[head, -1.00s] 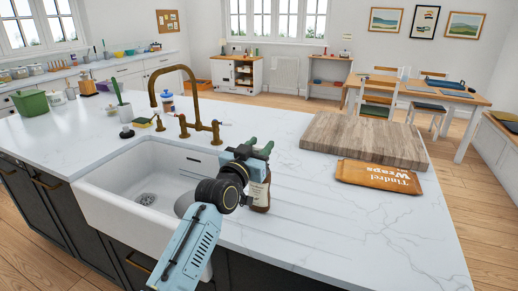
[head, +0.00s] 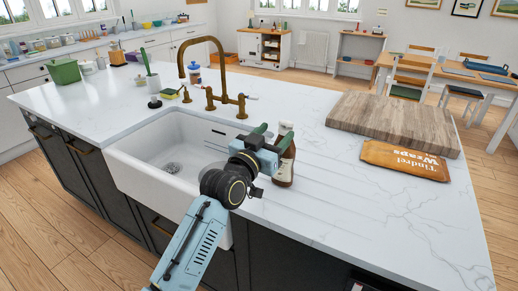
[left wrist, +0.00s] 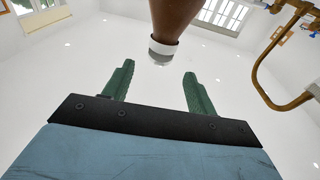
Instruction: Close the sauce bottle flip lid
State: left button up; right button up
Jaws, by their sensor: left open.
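The sauce bottle (head: 284,168) stands upright on the white counter, right of the sink. It is brown with a pale label and a whitish top. In the left wrist view the bottle (left wrist: 176,18) enters from the top edge, with its white cap (left wrist: 162,50) beyond and between the fingertips. I cannot tell clearly how the flip lid sits. My left gripper (head: 273,136) is open, its green fingers beside the bottle's upper part on the left, holding nothing. The left gripper's fingers (left wrist: 158,80) are spread wide in the wrist view. My right gripper is out of view.
A white sink (head: 150,172) with a brass faucet (head: 215,75) lies left of the bottle. A wooden board (head: 395,125) and an orange-brown wraps packet (head: 405,160) lie to the right. The counter (head: 350,215) in front of the packet is clear.

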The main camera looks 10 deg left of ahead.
pick_arm(q)
jog(key=r+v, duration=0.1)
jog(key=v, duration=0.5)
jog(key=shift+s+a+f, duration=0.25)
jog(key=shift+s+f, duration=0.15)
jog(key=shift+f, duration=0.15)
